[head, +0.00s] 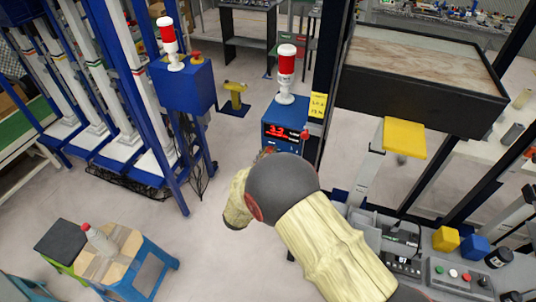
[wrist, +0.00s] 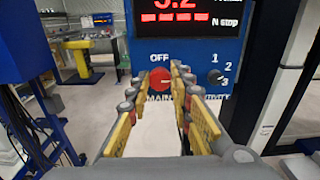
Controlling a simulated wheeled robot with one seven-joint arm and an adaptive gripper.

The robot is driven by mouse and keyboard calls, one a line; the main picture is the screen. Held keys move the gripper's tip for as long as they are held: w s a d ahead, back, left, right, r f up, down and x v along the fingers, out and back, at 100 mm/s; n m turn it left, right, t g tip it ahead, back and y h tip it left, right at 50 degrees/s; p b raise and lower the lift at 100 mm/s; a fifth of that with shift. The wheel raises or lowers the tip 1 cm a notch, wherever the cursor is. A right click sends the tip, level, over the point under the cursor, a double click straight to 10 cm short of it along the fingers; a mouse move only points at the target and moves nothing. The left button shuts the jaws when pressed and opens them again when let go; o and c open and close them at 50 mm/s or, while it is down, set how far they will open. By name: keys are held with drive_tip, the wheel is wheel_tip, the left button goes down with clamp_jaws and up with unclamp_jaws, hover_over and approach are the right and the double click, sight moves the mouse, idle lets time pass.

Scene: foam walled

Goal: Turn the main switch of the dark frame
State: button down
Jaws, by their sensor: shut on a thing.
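The main switch (wrist: 163,82) is a round red knob on a blue control box (wrist: 213,52), below a red display. "OFF" is printed above it and "MAIN" below, partly covered by a finger. In the wrist view my gripper (wrist: 165,73) has its yellow-and-grey fingers on either side of the knob, shut on it. Which way the knob points I cannot tell. In the head view the blue box (head: 285,112) stands by a post of the dark frame (head: 332,60). There my arm hides the switch and most of my gripper.
A red-and-white lamp (head: 286,72) stands on the box, with a yellow label (head: 318,106) beside it. Another blue box with a lamp (head: 183,85) is on the blue frame at left. A blue stool (head: 150,262) stands lower left. Floor between is clear.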

drive_tip(key=n+p, duration=0.3)
drive_tip(key=n, duration=0.1)
drive_tip(key=shift+r, duration=0.1)
drive_tip(key=n+p, duration=0.3)
drive_tip(key=n, duration=0.2)
drive_tip(key=shift+a+p, duration=0.1)
drive_tip(key=shift+p, duration=0.2)
drive_tip(key=n+p, duration=0.2)
drive_tip(key=n, duration=0.2)
drive_tip(key=shift+n+p, duration=0.3)
drive_tip(key=shift+n, duration=0.1)
drive_tip(key=shift+f+n+p, duration=0.15)
drive_tip(key=shift+n+p, duration=0.3)
drive_tip(key=shift+n, duration=0.5)
drive_tip(key=shift+f+n+p, duration=0.1)
drive_tip(key=shift+n+p, duration=0.35)
drive_tip(key=shift+n, duration=0.5)
drive_tip(key=shift+a, duration=0.1)
drive_tip(key=c, duration=1.6)
unclamp_jaws()
